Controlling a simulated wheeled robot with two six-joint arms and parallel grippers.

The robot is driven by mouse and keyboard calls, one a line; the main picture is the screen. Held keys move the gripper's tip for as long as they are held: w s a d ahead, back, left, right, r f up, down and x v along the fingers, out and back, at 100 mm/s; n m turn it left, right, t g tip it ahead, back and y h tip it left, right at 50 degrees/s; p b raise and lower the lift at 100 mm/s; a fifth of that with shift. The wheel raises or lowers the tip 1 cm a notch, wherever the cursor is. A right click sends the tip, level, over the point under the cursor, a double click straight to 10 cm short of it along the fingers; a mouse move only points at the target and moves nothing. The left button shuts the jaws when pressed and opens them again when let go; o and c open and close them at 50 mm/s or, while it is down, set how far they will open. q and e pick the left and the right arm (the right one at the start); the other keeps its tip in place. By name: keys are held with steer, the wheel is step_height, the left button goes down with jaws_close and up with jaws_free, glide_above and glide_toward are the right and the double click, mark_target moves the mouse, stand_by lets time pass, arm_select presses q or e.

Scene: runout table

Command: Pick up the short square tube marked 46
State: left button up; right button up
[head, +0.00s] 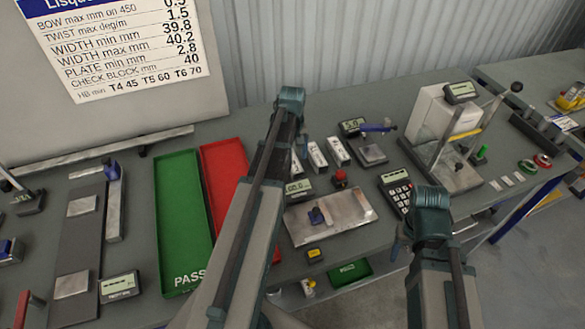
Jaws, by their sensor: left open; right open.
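Several short, pale square tubes lie side by side on the table behind the metal plate, among them a middle one (317,155) and a right one (340,151). A further one at their left is partly covered by my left arm. Their marks are too small to read, so I cannot tell which is 46. My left arm rises across the middle of the view, just left of the tubes. My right arm stands at lower right, apart from them.
A green tray (163,225) marked PASS and a red tray (225,160) lie left of the tubes. A metal plate (335,225) is in front, a small gauge stand (371,154) to the right. A calculator (396,188) and a tall tester (440,115) stand further right.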

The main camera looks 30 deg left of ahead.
arm_select(q)
step_height(320, 180, down, 3)
steer(key=shift+f+b, duration=0.1)
steer(key=shift+b, duration=1)
arm_select(e)
step_height(320, 180, down, 3)
arm_select(q)
steer(key=shift+c, duration=0.2)
jaws_close()
